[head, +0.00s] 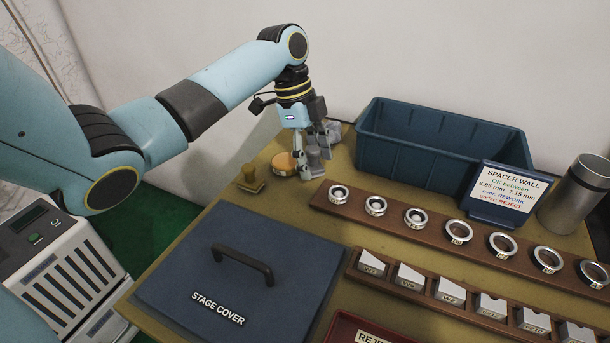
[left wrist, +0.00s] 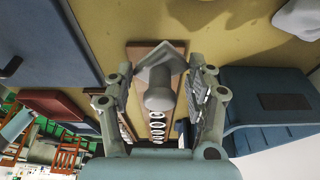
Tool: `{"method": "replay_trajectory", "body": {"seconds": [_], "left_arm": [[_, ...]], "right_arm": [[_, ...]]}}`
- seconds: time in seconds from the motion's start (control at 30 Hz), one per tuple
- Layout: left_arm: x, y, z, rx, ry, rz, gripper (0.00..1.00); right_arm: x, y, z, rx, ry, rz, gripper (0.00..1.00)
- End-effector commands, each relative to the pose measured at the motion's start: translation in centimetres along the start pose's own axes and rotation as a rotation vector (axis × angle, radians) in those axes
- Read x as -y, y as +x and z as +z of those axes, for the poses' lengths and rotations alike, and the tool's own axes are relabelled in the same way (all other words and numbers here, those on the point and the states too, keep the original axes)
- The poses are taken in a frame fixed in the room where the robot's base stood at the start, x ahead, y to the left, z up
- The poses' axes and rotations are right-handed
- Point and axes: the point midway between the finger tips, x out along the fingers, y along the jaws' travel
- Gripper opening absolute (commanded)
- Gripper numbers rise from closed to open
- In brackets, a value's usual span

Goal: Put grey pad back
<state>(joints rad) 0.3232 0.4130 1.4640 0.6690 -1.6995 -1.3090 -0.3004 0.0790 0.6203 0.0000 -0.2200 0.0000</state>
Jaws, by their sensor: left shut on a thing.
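The grey pad (left wrist: 160,90) has a round knob and a flat square base. It sits between the fingers of my left gripper (left wrist: 158,98) in the left wrist view, knob towards the camera. In the head view the left gripper (head: 312,150) points down at the back of the table, shut on the grey pad (head: 315,167). I cannot tell whether the base touches the table. A round orange-topped tin (head: 284,164) is just left of the pad. A yellow pad-like piece (head: 250,180) stands farther left. My right gripper is not in view.
A blue bin (head: 440,140) and a sign (head: 505,190) stand right of the gripper. Wooden rails hold metal rings (head: 415,217) and labelled blocks (head: 410,276). The stage cover (head: 240,280) lies in front. A grey cloth-like thing (head: 333,132) is behind the gripper.

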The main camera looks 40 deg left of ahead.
Motion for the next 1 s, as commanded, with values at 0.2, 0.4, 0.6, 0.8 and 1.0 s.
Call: {"method": "replay_trajectory", "body": {"seconds": [0.2,0.4,0.6,0.8,1.0], "left_arm": [[0.2,0.7,2.1,-0.001,-0.001,0.001,0.25],[0.2,3.3,2.7,-0.003,-0.001,0.003,0.25],[0.2,4.5,3.1,0.0,0.001,0.0,0.25],[0.2,4.6,3.1,-0.001,0.001,0.0,0.25],[0.2,4.8,3.1,0.0,0.001,0.001,0.72]], "right_arm": [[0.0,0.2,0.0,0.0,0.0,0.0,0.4],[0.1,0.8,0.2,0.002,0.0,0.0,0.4],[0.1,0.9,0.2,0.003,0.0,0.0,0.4],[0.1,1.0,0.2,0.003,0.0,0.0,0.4],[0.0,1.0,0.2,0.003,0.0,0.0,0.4]]}}
